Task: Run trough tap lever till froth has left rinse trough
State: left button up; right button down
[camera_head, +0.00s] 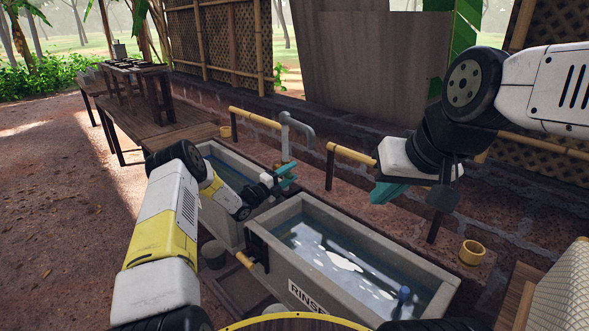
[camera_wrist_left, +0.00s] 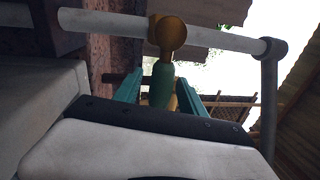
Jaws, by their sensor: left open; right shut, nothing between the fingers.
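The rinse trough (camera_head: 317,212) is a grey stone basin with a RINSE label, right of centre in the head view. Its water (camera_head: 340,256) has bright white patches; I cannot tell whether they are froth or reflected light. My left gripper (camera_head: 284,177) is open beside the grey tap pipe (camera_head: 298,121), near the trough's far left corner. In the left wrist view, the tap lever (camera_wrist_left: 161,85) has a green grip below a brass knob and appears between the teal fingers. The lever is hard to make out in the head view. My right gripper (camera_head: 386,192) is shut and empty, right of and beyond the trough.
A second water-filled trough (camera_head: 233,160) adjoins on the left. A blue-topped post (camera_head: 404,293) stands in the rinse trough's near right end. A yellow cup (camera_head: 472,252) sits on the brick ledge. A wooden table (camera_head: 160,127) stands at back left. Bamboo rails (camera_head: 352,154) run behind.

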pick_arm(q)
jog(key=shift+x, duration=0.8)
grip_shut()
dwell(0.9)
